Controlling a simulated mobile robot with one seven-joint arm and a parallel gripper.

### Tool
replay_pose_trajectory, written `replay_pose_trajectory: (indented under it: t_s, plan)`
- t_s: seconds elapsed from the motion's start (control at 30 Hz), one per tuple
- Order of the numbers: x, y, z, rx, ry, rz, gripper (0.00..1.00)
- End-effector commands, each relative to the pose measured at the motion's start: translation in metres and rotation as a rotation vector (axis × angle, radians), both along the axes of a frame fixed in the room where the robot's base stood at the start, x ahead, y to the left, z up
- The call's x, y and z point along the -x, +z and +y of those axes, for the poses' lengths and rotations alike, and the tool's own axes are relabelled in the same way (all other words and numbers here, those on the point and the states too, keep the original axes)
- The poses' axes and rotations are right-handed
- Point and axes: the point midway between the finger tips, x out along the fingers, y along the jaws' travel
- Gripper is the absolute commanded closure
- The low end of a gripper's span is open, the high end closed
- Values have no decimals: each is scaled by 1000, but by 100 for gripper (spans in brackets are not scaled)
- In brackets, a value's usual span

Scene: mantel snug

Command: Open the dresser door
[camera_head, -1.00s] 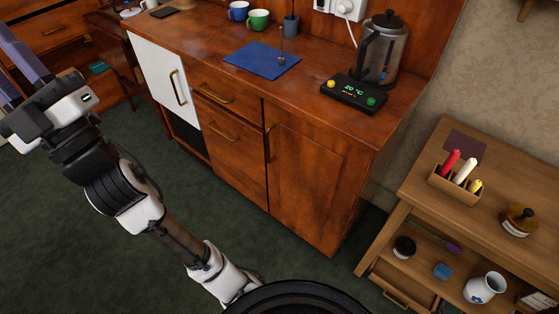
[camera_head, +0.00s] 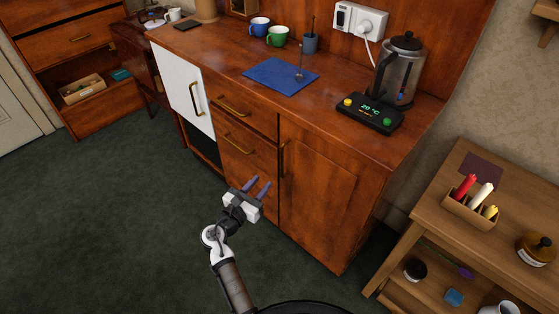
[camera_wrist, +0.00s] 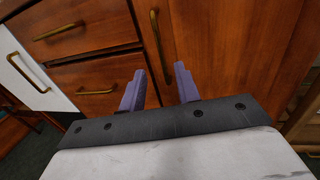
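The dresser (camera_head: 330,120) is a brown wooden cabinet along the wall. Its wooden door (camera_head: 320,200) is on the right side of the front and is shut. The door's upright brass handle (camera_head: 283,158) is near the door's left edge. In the wrist view the handle (camera_wrist: 161,45) stands beyond my gripper (camera_wrist: 160,88), between the lines of its two purple fingers. My gripper (camera_head: 257,187) is open and empty, in front of the dresser, below and left of the handle, and apart from it.
A white door (camera_head: 183,92) and two drawers (camera_head: 248,135) with brass handles are left of the wooden door. A blue mat, cups and a glass kettle (camera_head: 398,72) stand on top. A low side table (camera_head: 440,220) is at right. Green floor is clear at left.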

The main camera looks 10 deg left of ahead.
Motion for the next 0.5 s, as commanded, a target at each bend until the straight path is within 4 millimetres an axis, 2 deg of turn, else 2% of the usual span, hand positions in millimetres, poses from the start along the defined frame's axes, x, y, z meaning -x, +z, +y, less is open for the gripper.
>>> replay_pose_trajectory:
  t_s: [0.3, 0.5]
  plan:
    - [-66, 3, -22, -6, -1, -1, 68]
    - [-97, 2, -32, -6, 1, -2, 68]
